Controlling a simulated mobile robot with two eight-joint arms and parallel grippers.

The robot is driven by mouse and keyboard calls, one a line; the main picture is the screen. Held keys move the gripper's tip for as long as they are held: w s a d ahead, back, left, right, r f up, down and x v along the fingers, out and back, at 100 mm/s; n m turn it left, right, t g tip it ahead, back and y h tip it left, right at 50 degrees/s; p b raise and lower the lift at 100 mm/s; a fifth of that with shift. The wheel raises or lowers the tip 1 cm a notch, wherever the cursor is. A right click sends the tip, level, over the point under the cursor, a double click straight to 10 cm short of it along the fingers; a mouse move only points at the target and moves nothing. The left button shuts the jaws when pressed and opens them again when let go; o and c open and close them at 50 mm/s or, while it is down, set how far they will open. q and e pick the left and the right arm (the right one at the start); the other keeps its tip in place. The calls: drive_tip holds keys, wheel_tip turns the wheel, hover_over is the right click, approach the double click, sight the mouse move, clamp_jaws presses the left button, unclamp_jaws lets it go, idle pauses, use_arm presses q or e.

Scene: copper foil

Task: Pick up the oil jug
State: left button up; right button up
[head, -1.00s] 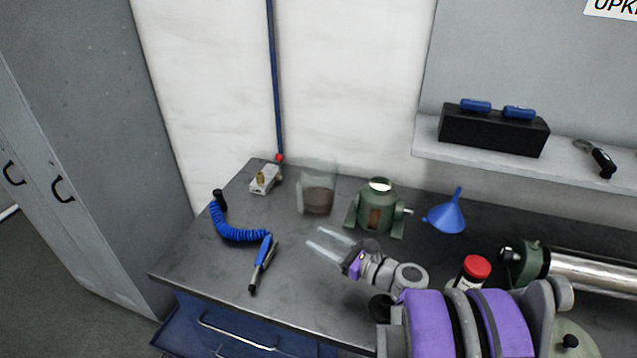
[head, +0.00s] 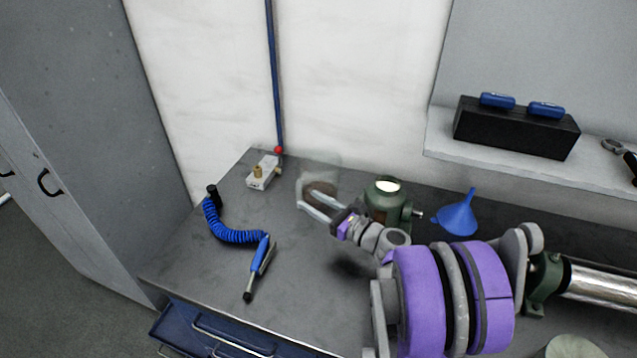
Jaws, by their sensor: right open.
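The oil jug (head: 318,172) is a clear container with brown oil in its lower part. It stands on the grey workbench (head: 210,270) near the wall. My right gripper (head: 312,203) is open, its two pale fingers pointing left and overlapping the lower part of the jug in the head view. The fingers partly hide the jug's base. I cannot tell whether they are around the jug or in front of it, or whether they touch it. My left gripper is not in view.
A green pump-like unit (head: 383,192) stands close right of the jug, with a blue funnel (head: 457,217) beyond. A small valve block (head: 262,172) sits left. A blue coiled air hose (head: 232,235) with a blow gun lies front left. Free bench lies in front.

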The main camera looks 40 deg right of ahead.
drive_tip(key=w, duration=0.5)
drive_tip(key=shift+w+a+p, duration=0.15)
drive_tip(key=shift+a+p, duration=0.15)
drive_tip(key=shift+a, duration=0.05)
drive_tip(key=shift+c, duration=0.2)
clamp_jaws()
idle(0.9)
